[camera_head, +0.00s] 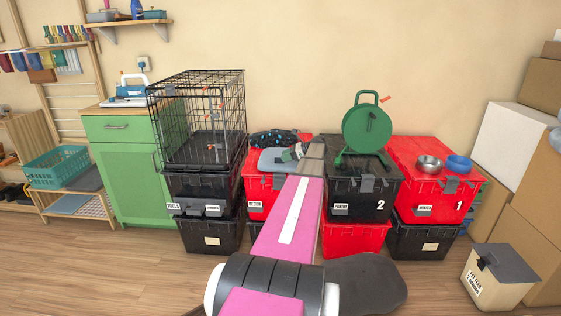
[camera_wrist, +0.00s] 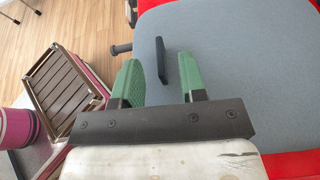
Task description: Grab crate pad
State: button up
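The crate pad appears to be the flat blue-grey pad (camera_head: 272,160) lying on the red tote left of centre. It fills much of the wrist view (camera_wrist: 235,55). A thin black upright tab (camera_wrist: 161,60) stands on or just above the pad; I cannot tell whether it is fixed to it. My gripper (camera_wrist: 160,68) is open over the pad, its green fingers on either side of the tab, with gaps on both sides. In the head view my gripper (camera_head: 293,153) is at the pad's right part, and my arm hides some of the tote.
A dark cyan-spotted item (camera_head: 275,138) lies behind the pad. A wire crate (camera_head: 200,115) stands on black totes to the left. A green cable reel (camera_head: 367,130) stands on the black tote to the right. Two bowls (camera_head: 429,165) sit on the far-right red tote.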

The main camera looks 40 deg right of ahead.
jog(key=shift+x, duration=0.95)
grip_shut()
jog(key=shift+r, duration=0.1)
